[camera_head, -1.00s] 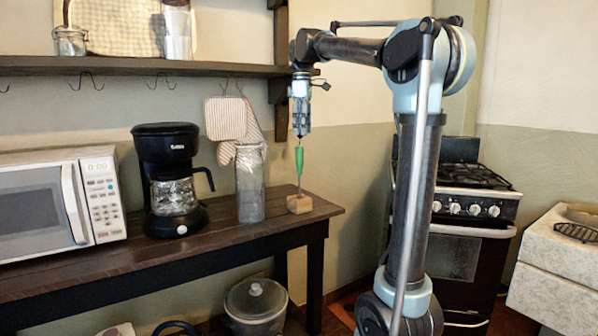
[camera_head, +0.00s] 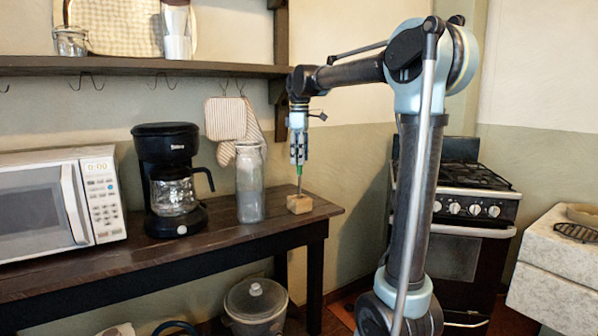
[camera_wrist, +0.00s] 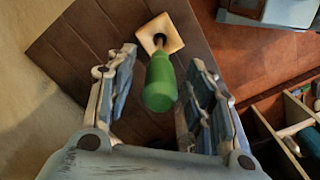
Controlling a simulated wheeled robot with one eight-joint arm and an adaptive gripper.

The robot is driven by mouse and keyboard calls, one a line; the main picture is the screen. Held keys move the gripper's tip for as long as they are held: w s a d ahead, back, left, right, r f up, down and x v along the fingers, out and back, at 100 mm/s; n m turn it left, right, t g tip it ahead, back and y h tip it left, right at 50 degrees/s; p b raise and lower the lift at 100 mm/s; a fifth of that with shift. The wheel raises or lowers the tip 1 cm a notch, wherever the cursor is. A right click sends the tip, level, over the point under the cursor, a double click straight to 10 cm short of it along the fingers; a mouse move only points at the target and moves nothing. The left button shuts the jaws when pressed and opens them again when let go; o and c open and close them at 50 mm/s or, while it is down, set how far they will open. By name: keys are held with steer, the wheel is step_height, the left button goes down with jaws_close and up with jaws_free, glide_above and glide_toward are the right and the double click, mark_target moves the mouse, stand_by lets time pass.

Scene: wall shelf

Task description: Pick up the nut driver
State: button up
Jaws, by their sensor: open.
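The nut driver has a green handle and a thin shaft, and stands upright in a small wooden block (camera_head: 299,204) near the right end of the dark table. In the head view its shaft (camera_head: 299,186) shows below my gripper (camera_head: 299,150), which points down over the handle. In the wrist view the green handle of the nut driver (camera_wrist: 160,84) lies between the fingers of my gripper (camera_wrist: 155,90). The fingers are open on both sides, with gaps to the handle. The wooden block (camera_wrist: 160,34) shows beyond the handle.
A tall glass jar (camera_head: 250,182) stands left of the block, beside a black coffee maker (camera_head: 171,180) and a microwave (camera_head: 60,205). A wall shelf (camera_head: 140,67) runs above the table. Oven mitts hang behind the jar. A stove (camera_head: 470,205) stands to the right.

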jaws_close()
